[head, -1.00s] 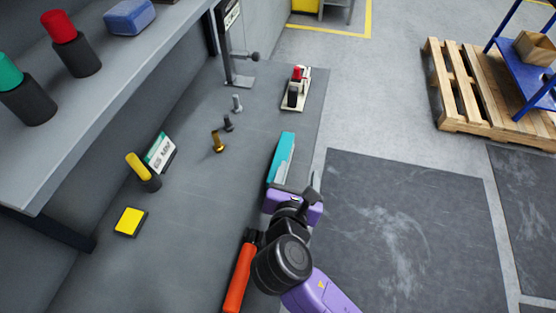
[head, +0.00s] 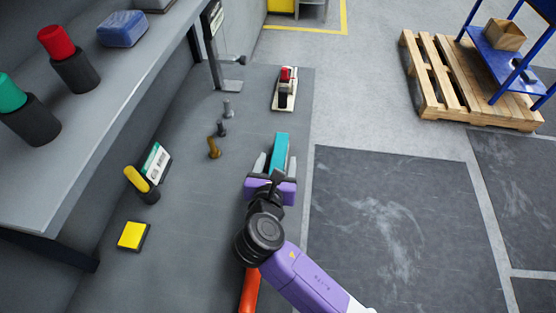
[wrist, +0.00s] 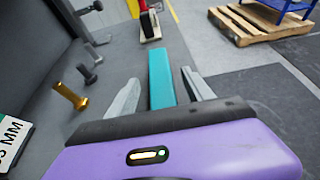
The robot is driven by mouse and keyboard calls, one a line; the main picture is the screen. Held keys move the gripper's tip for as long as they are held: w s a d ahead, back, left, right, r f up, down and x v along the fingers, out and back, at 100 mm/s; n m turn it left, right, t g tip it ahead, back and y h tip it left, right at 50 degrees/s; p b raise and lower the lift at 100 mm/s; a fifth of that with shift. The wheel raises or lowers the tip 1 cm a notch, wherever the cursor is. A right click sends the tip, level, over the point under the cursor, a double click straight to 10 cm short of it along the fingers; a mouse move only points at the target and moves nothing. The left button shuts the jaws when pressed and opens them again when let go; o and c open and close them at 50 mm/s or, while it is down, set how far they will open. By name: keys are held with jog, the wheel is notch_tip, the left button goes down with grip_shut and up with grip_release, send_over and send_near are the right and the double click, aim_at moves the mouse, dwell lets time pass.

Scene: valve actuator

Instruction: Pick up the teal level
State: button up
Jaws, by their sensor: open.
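The teal level (head: 280,150) is a long flat-sided bar near the right edge of the grey bench. My gripper (head: 273,162) is open at the near end of the level, and its fingers lie to either side of the bar. In the wrist view the teal level (wrist: 161,76) runs away from me between the open fingertips of my gripper (wrist: 160,85). A gap shows on both sides of it. The near end of the level is hidden behind my gripper body.
Several bolts, including a brass one (head: 214,148), stand left of the level. A toggle clamp (head: 285,90) sits beyond it. An orange-handled tool (head: 249,293) lies under my arm. A yellow block (head: 132,236) and a shelf (head: 120,105) are at the left. The bench edge is close on the right.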

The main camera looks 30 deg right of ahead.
jog(key=shift+x, duration=1.25)
grip_shut()
jog(key=shift+r, duration=0.1)
